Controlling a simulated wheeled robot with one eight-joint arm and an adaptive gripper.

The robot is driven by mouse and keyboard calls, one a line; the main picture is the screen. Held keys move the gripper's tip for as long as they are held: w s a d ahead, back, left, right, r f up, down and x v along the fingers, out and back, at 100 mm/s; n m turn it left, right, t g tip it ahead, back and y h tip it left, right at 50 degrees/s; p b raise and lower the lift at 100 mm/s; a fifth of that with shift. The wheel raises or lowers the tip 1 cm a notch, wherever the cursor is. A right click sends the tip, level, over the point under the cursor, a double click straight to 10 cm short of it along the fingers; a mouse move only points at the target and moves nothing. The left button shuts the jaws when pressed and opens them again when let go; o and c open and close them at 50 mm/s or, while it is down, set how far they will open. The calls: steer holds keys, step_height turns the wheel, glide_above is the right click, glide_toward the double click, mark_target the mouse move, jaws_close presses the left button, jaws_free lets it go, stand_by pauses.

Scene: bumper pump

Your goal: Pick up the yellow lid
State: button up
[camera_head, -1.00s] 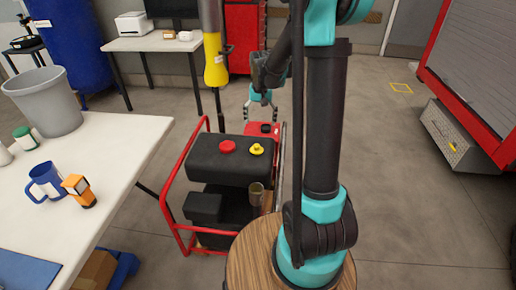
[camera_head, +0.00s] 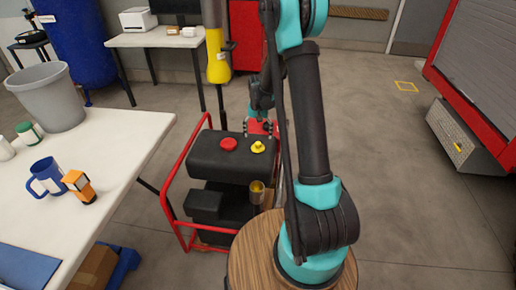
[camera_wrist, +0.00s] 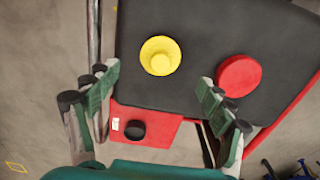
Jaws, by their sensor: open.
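The yellow lid (camera_head: 258,147) sits on the black top of the pump (camera_head: 205,163), to the right of a red lid (camera_head: 228,144). In the wrist view the yellow lid (camera_wrist: 160,56) lies ahead of my open fingers, with the red lid (camera_wrist: 238,76) to its right. My gripper (camera_wrist: 160,100) is open and empty, its two fingers spread to either side below the yellow lid. In the head view my gripper (camera_head: 258,128) is just behind the lid, partly hidden by my arm; it is not touching the lid.
A red tube frame (camera_head: 165,190) surrounds the pump. A white table (camera_head: 120,150) with a blue mug (camera_head: 46,176) stands at the left. A yellow-and-black post (camera_head: 217,68) rises behind the pump.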

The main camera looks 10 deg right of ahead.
mark_target(258, 143)
steer(key=shift+f, duration=3.2)
steer(key=c, duration=1)
